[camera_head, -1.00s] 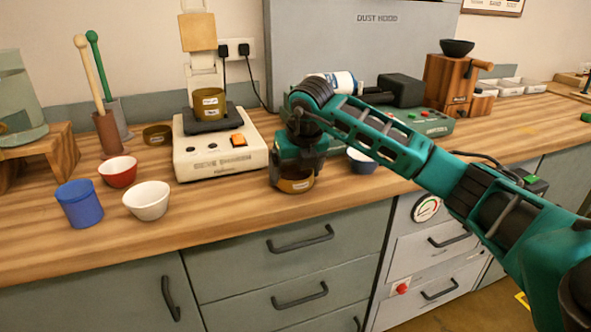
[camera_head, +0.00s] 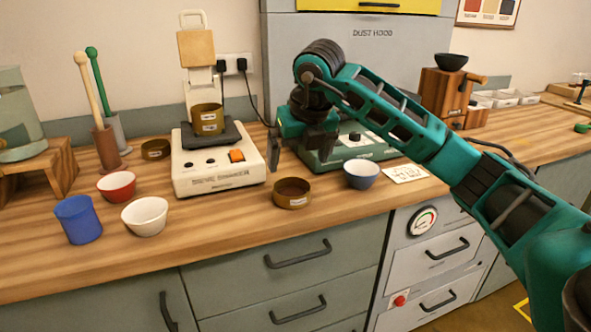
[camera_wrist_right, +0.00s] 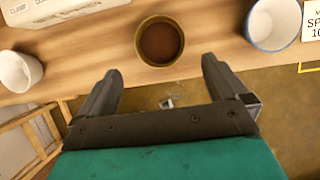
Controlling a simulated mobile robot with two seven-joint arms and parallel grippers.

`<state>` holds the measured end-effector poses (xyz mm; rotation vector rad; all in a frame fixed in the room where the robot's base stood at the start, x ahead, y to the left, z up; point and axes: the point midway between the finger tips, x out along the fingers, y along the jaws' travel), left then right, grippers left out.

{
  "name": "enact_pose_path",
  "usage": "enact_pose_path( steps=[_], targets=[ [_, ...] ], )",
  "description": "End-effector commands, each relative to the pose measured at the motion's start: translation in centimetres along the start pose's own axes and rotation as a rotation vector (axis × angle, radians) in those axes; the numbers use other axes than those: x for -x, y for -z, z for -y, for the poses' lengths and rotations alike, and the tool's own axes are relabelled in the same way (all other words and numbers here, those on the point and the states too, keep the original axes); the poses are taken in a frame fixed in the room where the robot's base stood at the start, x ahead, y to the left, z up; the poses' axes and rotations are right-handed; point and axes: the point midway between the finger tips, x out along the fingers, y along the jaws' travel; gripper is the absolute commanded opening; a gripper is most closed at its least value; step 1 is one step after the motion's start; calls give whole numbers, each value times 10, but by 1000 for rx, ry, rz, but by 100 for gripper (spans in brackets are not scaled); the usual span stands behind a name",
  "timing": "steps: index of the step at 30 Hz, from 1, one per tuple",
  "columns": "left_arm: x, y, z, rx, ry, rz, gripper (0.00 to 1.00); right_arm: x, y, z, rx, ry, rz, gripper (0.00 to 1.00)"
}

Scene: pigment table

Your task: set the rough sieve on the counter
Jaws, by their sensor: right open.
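A round brown sieve (camera_head: 292,199) with a pale label, too small to read, stands upright on the counter (camera_head: 235,225) near its front edge. It also shows in the right wrist view (camera_wrist_right: 160,63), just beyond the fingertips, with a reddish-brown inside. My right gripper (camera_head: 298,152) is open and empty above and behind this sieve, apart from it. In the right wrist view the right gripper (camera_wrist_right: 160,72) has its two fingers spread wide. A similar labelled sieve (camera_head: 207,120) sits on the shaker machine (camera_head: 218,178). Another brown sieve (camera_head: 156,150) stands left of the machine. My left gripper is not in view.
A blue-white bowl (camera_head: 361,175) and a card (camera_head: 405,173) lie right of the front sieve. A white bowl (camera_head: 145,216), red bowl (camera_head: 117,187) and blue cup (camera_head: 78,220) stand left. A green device (camera_head: 350,150) is behind. Counter between white bowl and sieve is clear.

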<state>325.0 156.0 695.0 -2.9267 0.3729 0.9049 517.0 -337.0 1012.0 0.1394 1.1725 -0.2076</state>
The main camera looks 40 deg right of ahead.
Motion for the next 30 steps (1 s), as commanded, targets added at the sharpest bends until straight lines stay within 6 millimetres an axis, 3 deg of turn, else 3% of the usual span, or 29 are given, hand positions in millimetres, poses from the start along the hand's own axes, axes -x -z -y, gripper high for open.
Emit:
enact_pose_path(
  steps=[3, 7, 13, 16, 17, 20, 23, 24, 27, 30],
  targets=[
    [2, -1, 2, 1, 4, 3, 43, 16, -1, 0, 0, -1, 2, 100],
    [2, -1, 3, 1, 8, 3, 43, 24, 0, 0, 1, 0, 0, 100],
    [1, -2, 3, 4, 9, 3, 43, 24, 0, 0, 1, -1, -1, 100],
    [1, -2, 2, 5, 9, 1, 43, 16, 6, -13, 28, -49, -19, 100],
    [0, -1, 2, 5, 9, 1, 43, 10, 11, -22, 46, -83, -32, 100],
    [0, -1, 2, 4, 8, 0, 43, -14, 39, -74, 128, -294, -99, 100],
    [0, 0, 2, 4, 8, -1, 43, -28, 86, -145, 182, -629, -192, 100],
    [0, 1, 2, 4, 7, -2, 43, -26, 104, -171, 176, -776, -227, 100],
    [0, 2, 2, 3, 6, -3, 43, -10, 140, -224, 82, -1134, -300, 100],
    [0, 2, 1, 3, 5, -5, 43, 12, 156, -253, -128, -1445, -349, 100]
  ],
)
